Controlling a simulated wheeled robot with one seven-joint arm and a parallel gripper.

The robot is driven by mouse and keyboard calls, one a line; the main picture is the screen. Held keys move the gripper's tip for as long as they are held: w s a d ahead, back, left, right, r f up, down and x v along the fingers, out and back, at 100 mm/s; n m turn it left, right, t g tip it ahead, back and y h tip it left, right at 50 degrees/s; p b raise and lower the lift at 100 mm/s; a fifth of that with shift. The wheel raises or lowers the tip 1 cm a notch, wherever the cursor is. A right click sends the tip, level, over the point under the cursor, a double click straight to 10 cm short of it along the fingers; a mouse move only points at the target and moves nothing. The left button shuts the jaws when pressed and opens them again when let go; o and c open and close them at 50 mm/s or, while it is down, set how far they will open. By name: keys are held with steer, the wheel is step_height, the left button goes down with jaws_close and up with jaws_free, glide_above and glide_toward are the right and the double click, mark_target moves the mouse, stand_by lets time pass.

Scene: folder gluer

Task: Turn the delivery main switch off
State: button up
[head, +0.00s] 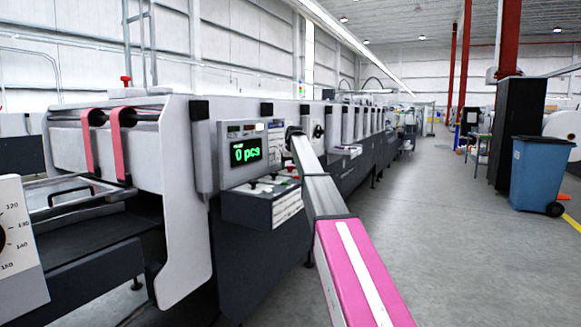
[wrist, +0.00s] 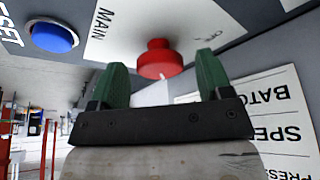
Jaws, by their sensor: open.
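In the wrist view, a red knob (wrist: 158,60) stands out from a grey panel, with the word MAIN printed beside it and a smaller label, hard to read, on its other side. My gripper (wrist: 160,62) is open, with one green finger on the left and one on the right of the knob. A gap shows on both sides, and the jaws hold nothing. I cannot tell how the knob is turned. In the head view my arm reaches to the machine's control panel (head: 232,177), and its end hides part of the panel; the fingers cannot be made out there.
A blue button (wrist: 55,37) sits left of the knob, and a white label plate (wrist: 275,120) lies to the right. In the head view a green display (head: 245,153) reads 0 pcs. A blue bin (head: 540,175) stands at the right; the aisle floor (head: 440,220) is clear.

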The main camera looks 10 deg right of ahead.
steer(key=c, duration=0.9)
steer(key=shift+n, duration=0.3)
steer(key=n, duration=0.1)
steer(key=n+y, duration=0.1)
steer(key=n, duration=0.1)
steer(key=shift+w+d+n+y, duration=0.1)
steer(key=shift+d+n+y, duration=0.05)
steer(key=shift+n+y, duration=0.15)
steer(key=n, duration=0.2)
steer(key=n+g+y, duration=0.1)
steer(key=n, duration=0.1)
steer(key=shift+w+n+g, duration=0.1)
steer(key=shift+n+g, duration=0.2)
steer(key=n+g, duration=0.1)
steer(key=n, duration=0.1)
steer(key=n+g+y, duration=0.1)
steer(key=n, duration=0.2)
steer(key=shift+w+d, duration=0.1)
steer(key=shift+w, duration=0.05)
steer(key=shift+n+g, duration=0.7)
steer(key=shift+n, duration=1.3)
